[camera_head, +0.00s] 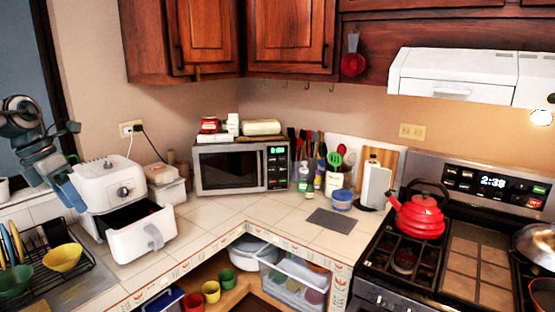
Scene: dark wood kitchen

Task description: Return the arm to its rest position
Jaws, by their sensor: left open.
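My left arm comes in from the left edge, raised over the counter. Its left gripper (64,188) points down beside the left side of the white air fryer (108,184). It is open, with nothing seen between its fingers. Whether it touches the air fryer I cannot tell. The air fryer's drawer (142,237) is pulled out toward the front, its dark inside partly showing. My right gripper is not in view.
A dish rack (85,268) with yellow and green bowls stands below the gripper. A microwave (243,167) with items on top fills the corner. A red kettle (419,217) sits on the stove at right.

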